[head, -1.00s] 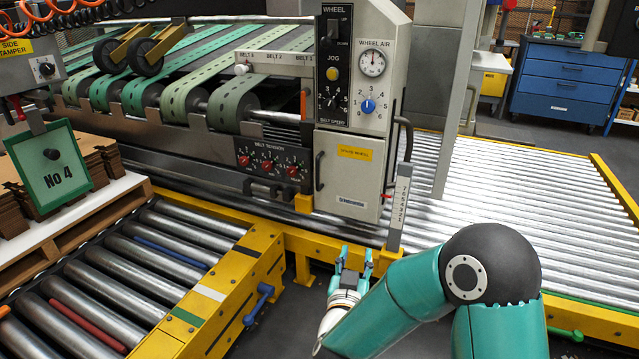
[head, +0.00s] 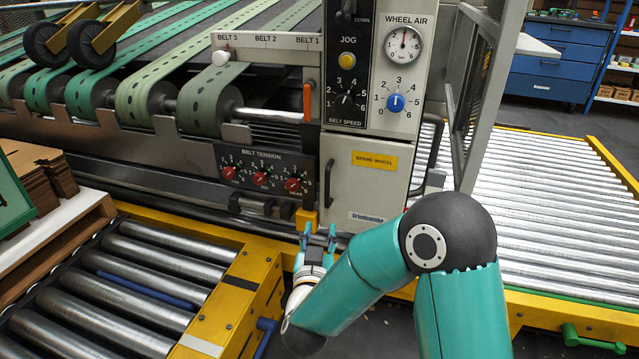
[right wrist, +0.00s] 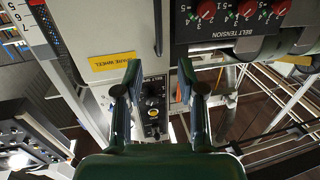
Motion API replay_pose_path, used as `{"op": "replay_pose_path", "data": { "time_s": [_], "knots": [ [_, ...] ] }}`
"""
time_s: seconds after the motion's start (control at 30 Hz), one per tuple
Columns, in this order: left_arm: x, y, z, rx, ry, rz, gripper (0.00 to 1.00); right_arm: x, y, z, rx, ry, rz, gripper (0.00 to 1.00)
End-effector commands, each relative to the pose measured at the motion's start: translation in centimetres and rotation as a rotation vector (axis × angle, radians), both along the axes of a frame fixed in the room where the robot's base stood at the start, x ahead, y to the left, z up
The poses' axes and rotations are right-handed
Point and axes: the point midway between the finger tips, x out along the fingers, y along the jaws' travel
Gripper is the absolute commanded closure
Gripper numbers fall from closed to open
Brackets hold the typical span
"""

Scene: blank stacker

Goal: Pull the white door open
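The white door (head: 372,184) is on the front of the machine's control cabinet, below the dials, and looks closed. It has a yellow "SPARE WHEEL" label and a dark vertical handle (head: 329,183) near its left edge. My right gripper (head: 318,231) is in front of the machine, below the handle in the picture. In the right wrist view the door (right wrist: 112,25) fills the upper left, and the handle (right wrist: 157,28) shows beyond the two fingers (right wrist: 160,75). The fingers are apart, with nothing between them. My left gripper is not in view.
A yellow-framed roller conveyor (head: 150,265) lies at left, and a wide roller bed (head: 560,210) at right. The belt tension panel (head: 262,178) sits left of the door. A yellow block (head: 306,220) juts out near the gripper. A dark grab bar (head: 432,150) stands right of the door.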

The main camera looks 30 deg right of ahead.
Motion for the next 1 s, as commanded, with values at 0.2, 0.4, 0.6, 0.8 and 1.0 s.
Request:
{"op": "replay_pose_path", "data": {
  "time_s": [0.2,0.4,0.6,0.8,1.0],
  "knots": [
    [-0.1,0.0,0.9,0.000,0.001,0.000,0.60,2.2,-2.1,0.1,0.000,0.001,-0.008,0.61],
    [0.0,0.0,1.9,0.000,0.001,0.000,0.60,5.5,-4.8,0.1,0.000,0.001,-0.008,0.61],
    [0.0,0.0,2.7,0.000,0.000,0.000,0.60,8.9,-7.4,0.1,-0.001,0.001,-0.006,0.61],
    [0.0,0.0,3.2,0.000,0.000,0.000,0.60,11.5,-9.3,0.0,-0.001,0.001,-0.002,0.61],
    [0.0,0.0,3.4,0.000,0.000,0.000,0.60,12.6,-10.1,-0.1,-0.001,0.001,-0.001,0.61]
  ]
}}
